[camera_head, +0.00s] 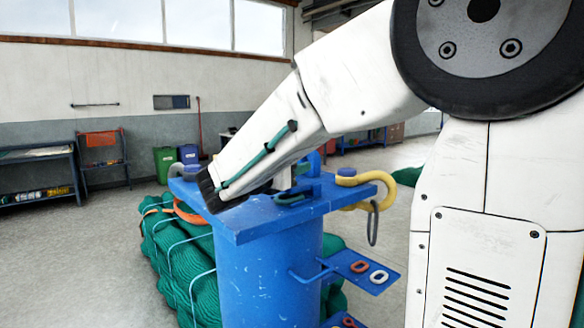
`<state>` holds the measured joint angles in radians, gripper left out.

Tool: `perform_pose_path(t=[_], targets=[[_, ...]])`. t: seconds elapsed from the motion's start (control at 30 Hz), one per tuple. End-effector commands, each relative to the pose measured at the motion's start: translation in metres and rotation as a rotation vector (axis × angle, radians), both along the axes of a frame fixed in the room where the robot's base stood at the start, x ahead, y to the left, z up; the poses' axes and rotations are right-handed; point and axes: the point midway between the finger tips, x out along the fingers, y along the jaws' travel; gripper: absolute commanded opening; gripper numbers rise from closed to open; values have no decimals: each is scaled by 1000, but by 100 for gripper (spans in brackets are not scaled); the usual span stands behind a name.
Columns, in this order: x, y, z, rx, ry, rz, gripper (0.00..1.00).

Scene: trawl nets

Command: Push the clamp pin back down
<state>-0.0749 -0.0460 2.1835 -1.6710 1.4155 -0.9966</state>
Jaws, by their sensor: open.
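A blue pedestal (268,270) with a square top plate (262,228) stands in front of me. My white arm reaches down from the upper right across the plate. Its dark end (212,190) is over the plate's left side. My gripper's fingers are hidden behind the arm, so I cannot see what they touch. A pale upright piece (284,177) and blue clamp hardware (312,165) show just past the arm on the plate. I cannot tell which part is the clamp pin or how high it sits.
A yellow hook (384,188) with a metal link (373,222) hangs off the right side. A small blue shelf (362,268) holds rings below. Green netting (180,262) lies behind. Floor at left is clear.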

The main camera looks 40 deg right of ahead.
Motion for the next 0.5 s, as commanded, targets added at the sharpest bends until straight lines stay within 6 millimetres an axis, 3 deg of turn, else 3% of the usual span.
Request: perform_pose_path(t=[0.1, 0.27, 0.5], targets=[[0, 0, 0, 0, 0, 0, 42], [0, 0, 0, 0, 0, 0, 0], [0, 0, -10, 0, 4, 0, 0]])
